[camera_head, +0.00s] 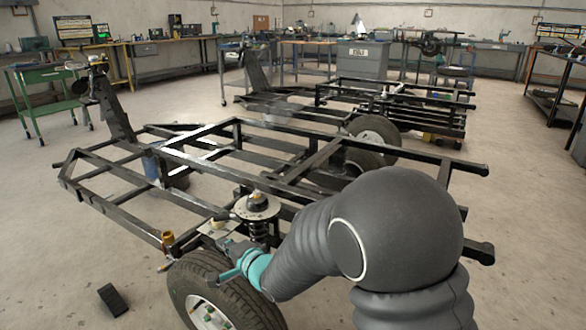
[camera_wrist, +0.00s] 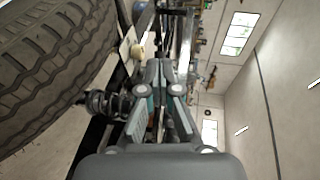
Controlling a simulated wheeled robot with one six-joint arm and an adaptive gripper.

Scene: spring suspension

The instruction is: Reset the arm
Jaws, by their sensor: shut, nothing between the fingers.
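My arm reaches in from the lower right in the head view. My gripper (camera_head: 226,262), with teal parts, is at the wheel and suspension corner of the black frame, just above the tire in the picture. In the wrist view my gripper (camera_wrist: 158,72) has its fingers together in the middle, with nothing held. The coil spring (camera_head: 259,229) stands under a round metal plate behind my gripper. The spring also shows in the wrist view (camera_wrist: 104,103), left of the fingers. I cannot tell whether my gripper touches the suspension.
A black tire (camera_head: 237,300) stands close below my gripper and fills the upper left of the wrist view (camera_wrist: 50,65). The black frame (camera_head: 105,197) stretches behind. A brass-coloured part (camera_head: 168,240) stands on its near edge. A black block (camera_head: 113,300) lies on open floor.

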